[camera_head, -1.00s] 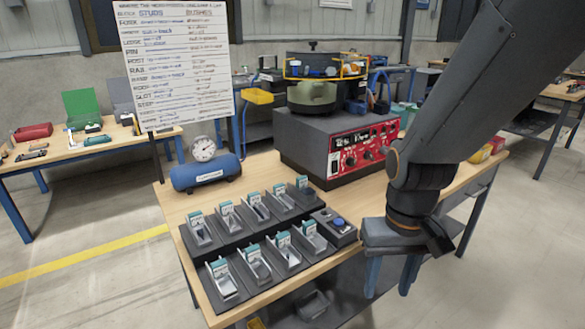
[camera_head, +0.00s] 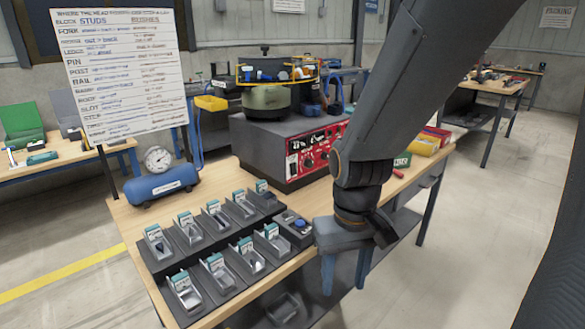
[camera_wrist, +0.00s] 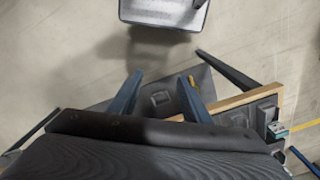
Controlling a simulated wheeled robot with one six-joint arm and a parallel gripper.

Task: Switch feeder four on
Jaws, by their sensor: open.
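The bowl feeder stands at the back of the wooden bench, with a green bowl (camera_head: 266,101) on a dark grey housing (camera_head: 262,145). Its red control panel (camera_head: 318,150) faces right and front and carries several knobs; my arm covers its right end. I cannot read which feeder or control is number four. My gripper (camera_head: 345,284) is open and empty, fingers pointing down, in front of the bench's front edge and apart from the panel. In the wrist view my gripper (camera_wrist: 160,78) has its fingers apart with nothing between them; the panel is not seen there.
Two rows of labelled bins (camera_head: 219,273) and a box with a blue button (camera_head: 297,226) lie on the bench, left of my gripper. A blue tank (camera_head: 162,185) with a gauge stands behind. Yellow and red boxes (camera_head: 428,143) lie at right. Open floor is at right.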

